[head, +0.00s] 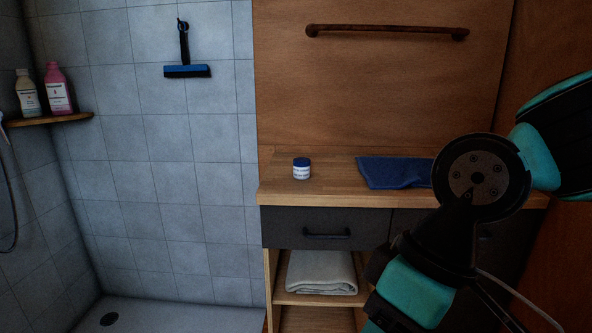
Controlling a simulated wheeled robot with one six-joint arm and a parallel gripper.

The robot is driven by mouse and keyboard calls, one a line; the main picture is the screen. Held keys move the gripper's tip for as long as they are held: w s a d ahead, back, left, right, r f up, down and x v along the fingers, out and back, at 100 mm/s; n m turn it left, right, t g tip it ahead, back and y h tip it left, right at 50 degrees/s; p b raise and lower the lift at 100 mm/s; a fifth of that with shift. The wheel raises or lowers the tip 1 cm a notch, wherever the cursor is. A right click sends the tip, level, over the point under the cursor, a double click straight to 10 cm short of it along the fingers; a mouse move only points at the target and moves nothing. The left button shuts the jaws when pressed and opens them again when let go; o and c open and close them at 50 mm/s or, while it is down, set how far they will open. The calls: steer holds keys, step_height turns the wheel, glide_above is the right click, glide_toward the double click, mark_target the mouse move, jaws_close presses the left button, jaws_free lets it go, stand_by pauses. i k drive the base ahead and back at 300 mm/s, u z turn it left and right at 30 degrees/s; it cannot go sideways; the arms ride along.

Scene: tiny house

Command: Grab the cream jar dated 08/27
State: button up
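A small white jar with a blue lid (301,169) stands upright on the wooden countertop (222,190) in the head view, left of the middle of the counter. Its label is too small to read, so I cannot tell the date. Part of my arm shows at the right, in front of the counter and apart from the jar. My gripper is not visible in this view.
A folded blue towel (385,172) lies right of the jar. A grey drawer (285,228) with a dark handle is below the counter, above a shelf with a folded white towel (320,272). Two bottles stand on a corner shelf (60,119) at left.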

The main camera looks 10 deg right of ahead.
mark_target(302, 165)
steer(key=u, duration=0.8)
steer(key=i, duration=1.35)
steer(key=z, duration=1.35)
